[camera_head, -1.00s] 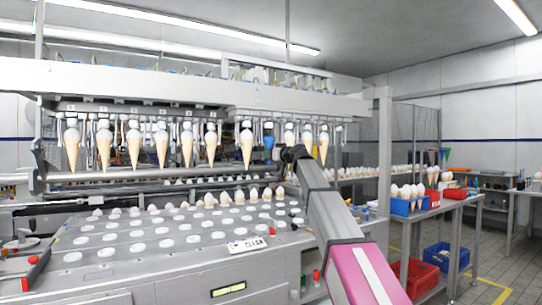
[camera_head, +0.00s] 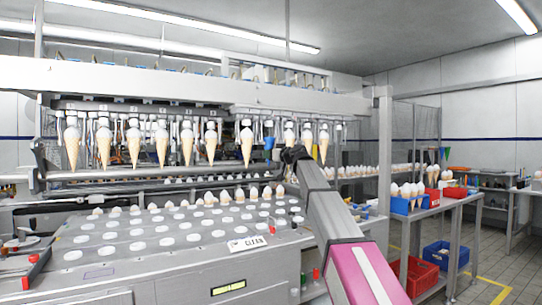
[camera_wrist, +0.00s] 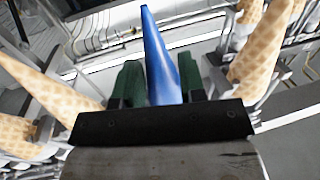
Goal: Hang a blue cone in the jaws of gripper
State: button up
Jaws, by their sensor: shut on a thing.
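In the wrist view, my gripper (camera_wrist: 160,78) has its dark green fingers shut on a blue cone (camera_wrist: 161,60), one finger on each side. The cone's narrow tip points to the top of the picture; its wide end is hidden behind the dark gripper body. In the head view, a blue piece that looks like this cone (camera_head: 269,142) shows just left of my dark wrist, in a gap in the hanging row. My fingers are hidden there. The machine's row of jaws (camera_head: 247,124) holds several waffle cones (camera_head: 211,146), hanging tip down.
A horizontal rail (camera_head: 120,173) runs below the row. The machine table (camera_head: 150,262) has round white holders. Bins and a side table (camera_head: 455,203) stand at right.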

jog(key=shift+f, duration=0.15)
dwell(0.3)
jog(key=o, duration=1.2)
jog(key=s+a+v, duration=0.1)
jog(key=v, duration=0.7)
jog(key=shift+s, duration=0.45)
jog(key=shift+d, duration=0.25)
dwell(0.5)
